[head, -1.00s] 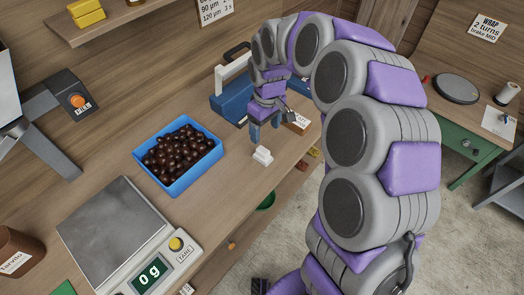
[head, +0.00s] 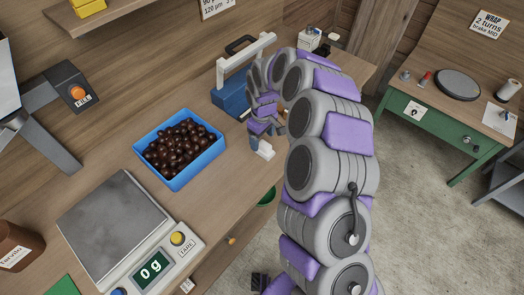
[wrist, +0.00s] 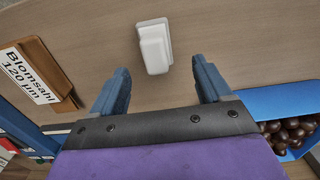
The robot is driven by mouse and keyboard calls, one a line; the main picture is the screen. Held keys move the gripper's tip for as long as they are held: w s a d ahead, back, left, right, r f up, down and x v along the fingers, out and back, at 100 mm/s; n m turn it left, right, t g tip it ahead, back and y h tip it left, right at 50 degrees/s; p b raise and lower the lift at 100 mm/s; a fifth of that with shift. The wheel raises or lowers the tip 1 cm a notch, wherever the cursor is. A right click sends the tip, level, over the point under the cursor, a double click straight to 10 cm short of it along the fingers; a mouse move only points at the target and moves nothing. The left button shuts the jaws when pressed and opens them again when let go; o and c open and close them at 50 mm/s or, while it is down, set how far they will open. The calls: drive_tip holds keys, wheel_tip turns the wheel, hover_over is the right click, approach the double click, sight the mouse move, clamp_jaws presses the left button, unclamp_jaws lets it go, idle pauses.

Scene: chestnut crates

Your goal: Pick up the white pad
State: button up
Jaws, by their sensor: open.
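The white pad (wrist: 155,47) is a small white block lying on the wooden bench. In the wrist view it is at the top middle, just beyond and between my gripper's (wrist: 160,82) two blue fingers, which are apart with nothing between them. In the head view the white pad (head: 265,150) shows to the right of the blue crate, right beside my gripper (head: 256,142). The fingers there partly overlap the pad's left side, and I cannot tell whether they touch it.
A blue crate (head: 138,155) of chestnuts stands left of the pad. A scale (head: 190,240) reading 0 g is at the front. The bench edge is close.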

sight(265, 144)
drive_tip(key=shift+d+f, duration=0.25)
drive_tip(key=shift+f, duration=0.25)
drive_tip(key=shift+d+f, duration=0.25)
drive_tip(key=shift+d, duration=0.2)
drive_tip(key=shift+f, duration=0.25)
drive_tip(key=f+b, duration=0.1)
drive_tip(key=f, duration=0.1)
drive_tip(key=a+f, duration=0.1)
drive_tip(key=f, duration=0.1)
drive_tip(key=shift+a+f+b, duration=0.1)
drive_tip(key=shift+f+b, duration=0.3)
drive_tip(key=shift+d+r, duration=0.1)
drive_tip(key=shift+d, duration=0.4)
drive_tip(key=c, duration=0.3)
drive_tip(key=shift+a, duration=0.25)
drive_tip(key=c, duration=0.8)
drive_tip(key=shift+c, duration=0.2)
